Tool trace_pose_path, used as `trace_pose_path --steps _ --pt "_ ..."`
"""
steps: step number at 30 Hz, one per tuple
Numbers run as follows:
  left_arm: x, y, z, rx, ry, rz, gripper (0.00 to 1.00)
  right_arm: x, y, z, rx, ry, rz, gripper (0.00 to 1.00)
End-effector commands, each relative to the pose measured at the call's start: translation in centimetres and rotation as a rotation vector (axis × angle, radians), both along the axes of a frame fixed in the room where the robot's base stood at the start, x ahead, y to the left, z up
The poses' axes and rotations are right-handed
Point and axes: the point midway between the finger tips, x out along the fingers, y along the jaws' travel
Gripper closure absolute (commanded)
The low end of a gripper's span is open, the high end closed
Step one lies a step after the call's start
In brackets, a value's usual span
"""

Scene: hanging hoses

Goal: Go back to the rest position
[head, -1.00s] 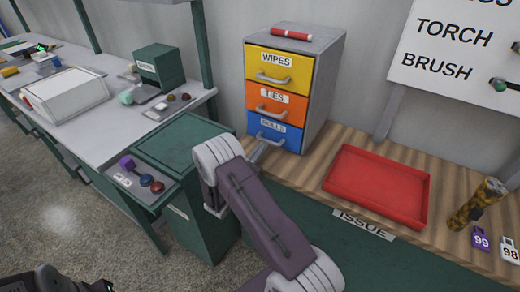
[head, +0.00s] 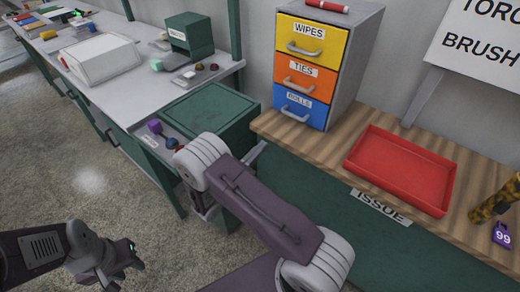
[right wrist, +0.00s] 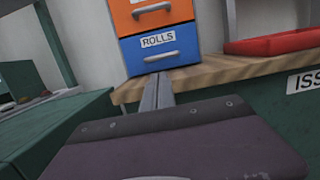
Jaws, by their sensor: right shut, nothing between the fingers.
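My right gripper (head: 258,150) is mostly hidden behind my right arm in the head view, in front of the wooden bench edge and below the drawer unit. In the right wrist view its fingers (right wrist: 162,80) are together with nothing between them, pointing toward the blue ROLLS drawer (right wrist: 160,48) and apart from its handle as far as I can see. My left gripper (head: 128,262) shows at the lower left of the head view, over the bare floor. It is small and dark, so its jaw opening is unclear.
The drawer unit (head: 366,62) stands shut on the wooden bench, a red-capped tube (head: 327,5) on top. A red tray (head: 402,170) lies right of it. A green cabinet (head: 214,112) is close left of my right arm. Open floor (head: 60,185) lies left.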

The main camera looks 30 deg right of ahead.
Motion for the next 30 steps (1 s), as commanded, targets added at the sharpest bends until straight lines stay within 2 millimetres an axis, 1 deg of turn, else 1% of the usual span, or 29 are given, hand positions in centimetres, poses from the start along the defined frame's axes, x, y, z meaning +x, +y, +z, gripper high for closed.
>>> trace_pose_path --steps 8,9,10,11,13,14,15,16,17,18,19,20,21,22,23,24,26,27,28,30 --pt "0.0 0.0 0.0 0.0 0.0 0.0 0.64 0.0 0.0 0.0 0.0 0.001 -0.001 1.0" --pt "0.0 0.0 0.4 0.0 0.0 0.0 0.64 -0.1 -0.3 0.4 0.0 0.0 -0.008 1.0" --pt "0.0 0.0 0.8 0.0 0.0 0.0 0.64 -0.1 -0.6 1.1 0.003 -0.009 -0.019 1.0" --pt "0.0 0.0 1.3 0.0 0.0 0.0 0.64 0.0 -1.0 2.3 0.012 -0.028 -0.031 1.0" --pt "0.0 0.0 2.7 0.0 0.0 0.0 0.64 0.1 -2.4 6.6 0.043 -0.107 -0.073 1.0" --pt "0.0 0.0 3.5 0.0 0.0 0.0 0.64 -0.3 -3.4 8.9 0.056 -0.145 -0.104 1.0" --pt "0.0 0.0 4.4 0.0 0.0 0.0 0.64 -1.8 -4.9 12.1 0.084 -0.195 -0.174 1.0" --pt "0.0 0.0 5.3 0.0 0.0 0.0 0.64 -3.6 -6.3 14.1 0.125 -0.228 -0.247 1.0" --pt "0.0 0.0 6.1 0.0 0.0 0.0 0.64 -5.9 -7.6 15.4 0.19 -0.258 -0.335 1.0" --pt "0.0 0.0 6.9 0.0 0.0 0.0 0.64 -9.3 -8.8 16.0 0.297 -0.298 -0.453 1.0" --pt "0.0 0.0 7.6 0.0 0.0 0.0 0.64 -11.8 -9.2 16.0 0.393 -0.332 -0.543 1.0" --pt "0.0 0.0 8.2 0.0 0.0 0.0 0.64 -14.4 -9.1 15.5 0.502 -0.37 -0.634 1.0" --pt "0.0 0.0 9.0 0.0 0.0 0.0 0.64 -17.5 -8.1 14.4 0.662 -0.433 -0.755 1.0" --pt "0.0 0.0 9.5 0.0 0.0 0.0 0.64 -19.5 -6.6 13.2 0.796 -0.494 -0.845 1.0" --pt "0.0 0.0 9.9 0.0 0.0 0.0 0.64 -20.9 -4.7 11.9 0.928 -0.558 -0.928 1.0" --pt "0.0 0.0 10.2 0.0 0.0 0.0 0.64 -21.9 -1.8 10.3 1.093 -0.649 -1.024 1.0" --pt "0.0 0.0 10.2 0.0 0.0 0.0 0.64 -21.9 2.5 8.2 1.309 -0.788 -1.143 1.0" --pt "0.0 0.0 10.1 0.0 0.0 0.0 0.64 -21.2 4.9 7.1 1.426 -0.876 -1.204 1.0" --pt "0.0 0.0 9.9 0.0 0.0 0.0 0.64 -20.6 6.5 6.3 1.498 -0.933 -1.245 1.0" --pt "0.0 0.0 9.8 0.0 0.0 0.0 0.64 -19.0 8.9 5.2 1.608 -1.054 -1.32 1.0"
